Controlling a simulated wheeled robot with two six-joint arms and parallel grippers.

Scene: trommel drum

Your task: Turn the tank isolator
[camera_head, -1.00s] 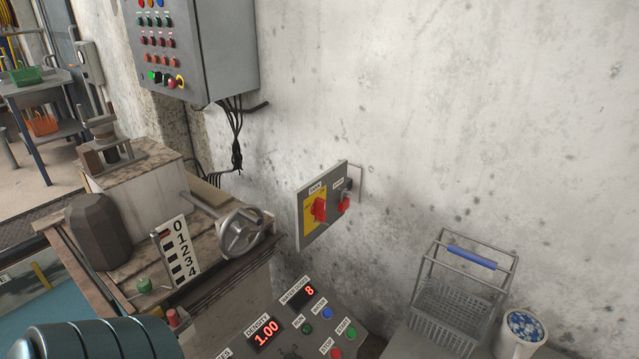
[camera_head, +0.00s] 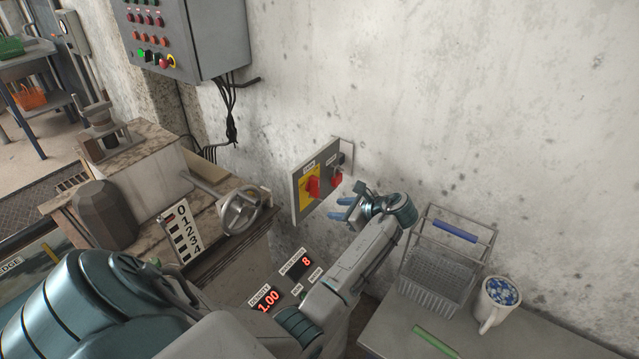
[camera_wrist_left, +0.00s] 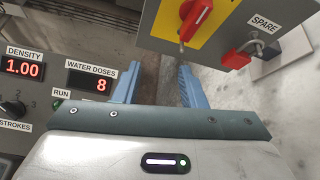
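A grey isolator box (camera_head: 322,180) is fixed to the concrete wall. Its left switch is a red handle (camera_head: 312,187) on a yellow plate, also at the top of the left wrist view (camera_wrist_left: 196,18); its label is too small to read. Beside it hangs a red padlock (camera_wrist_left: 238,57) under a SPARE label. My left gripper (camera_head: 341,208) is just right of and below the box in the head view, its blue fingers apart and empty. In the left wrist view the fingers (camera_wrist_left: 158,82) are below the red handle, not around it. My right gripper is not in view.
A console with DENSITY and WATER DOSES displays (camera_head: 306,260) sits below the box. A handwheel (camera_head: 243,211) is to its left. A control cabinet (camera_head: 190,32) hangs above.

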